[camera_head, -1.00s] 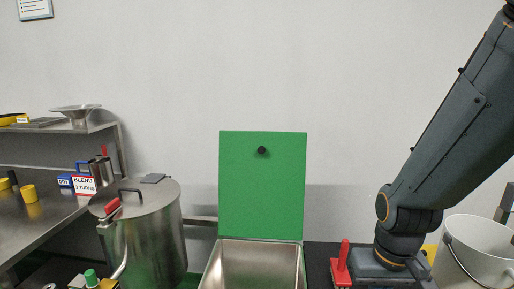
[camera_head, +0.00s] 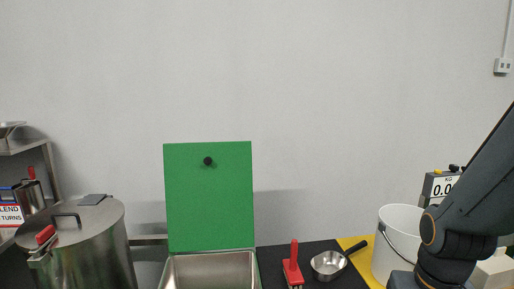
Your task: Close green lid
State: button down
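The green lid (camera_head: 209,198) stands upright, open, at the back of a steel bin (camera_head: 210,270). A black knob (camera_head: 208,161) sits near the lid's top edge. The bin is open and its inside looks empty as far as it shows; its lower part is cut off by the frame's bottom edge. My arm comes in from the right, well apart from the lid. My gripper is below the frame and does not show.
A large steel pot (camera_head: 85,245) with a lid stands left of the bin. Right of it, a red-handled tool (camera_head: 293,268) and a steel pan (camera_head: 328,264) lie on a black mat (camera_head: 268,256). A white bucket (camera_head: 396,240) and a scale (camera_head: 441,187) stand farther right.

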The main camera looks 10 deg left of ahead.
aim_at(209, 192)
jog(key=z, duration=1.35)
jog(key=k, duration=1.1)
jog(key=u, duration=2)
jog(key=i, duration=0.45)
jog(key=u, duration=0.05)
